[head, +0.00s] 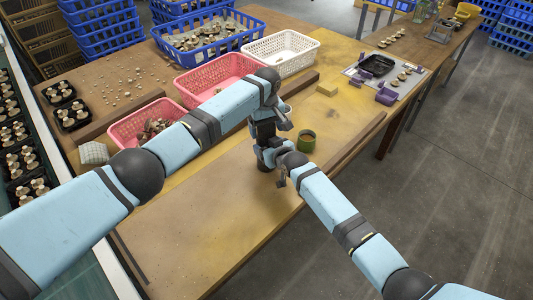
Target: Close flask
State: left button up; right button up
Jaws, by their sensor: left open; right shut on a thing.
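A green round cup-like thing (306,141) with a brownish inside stands upright on the wooden table, just right of my grippers. I cannot tell whether it is the flask or a part of it. My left gripper (268,160) points down over the table, open, left of the green thing; its fingertips are largely hidden by my own wrists. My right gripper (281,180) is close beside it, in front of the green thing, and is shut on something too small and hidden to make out. No other flask is clearly visible.
Two pink baskets (222,80) and a white basket (281,52) stand behind my grippers. A yellow block (327,89) lies behind the green thing. A black tray (376,65) and purple pieces lie at the far right. A wooden strip (355,137) edges the right side. The front table is clear.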

pick_arm(q)
jog(key=c, duration=0.9)
jog(key=shift+m, duration=1.8)
jog(key=o, duration=1)
jog(key=shift+r, duration=2.25)
jog(key=shift+c, duration=0.5)
